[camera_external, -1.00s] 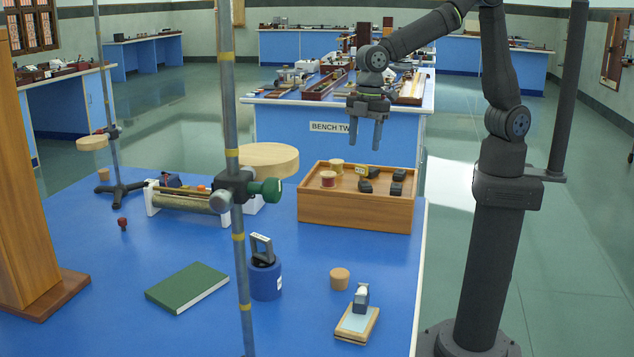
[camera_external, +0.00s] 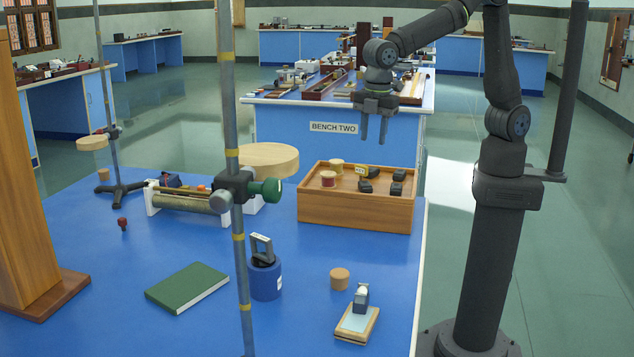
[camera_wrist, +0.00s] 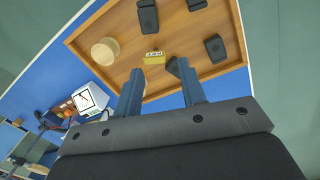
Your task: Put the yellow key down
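The yellow key (camera_external: 361,170), a small yellow piece with dark markings, lies in the wooden tray (camera_external: 355,212) at the back right of the bench. In the wrist view the yellow key (camera_wrist: 154,56) rests on the tray floor beyond my fingertips, nearly between them in the picture. My gripper (camera_external: 373,140) hangs above the tray with its fingers pointing down. In the wrist view my gripper (camera_wrist: 160,70) has its fingers apart and nothing between them. No contact with the key shows.
A stand rod (camera_external: 239,250) with a green-knobbed clamp rises mid-bench.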

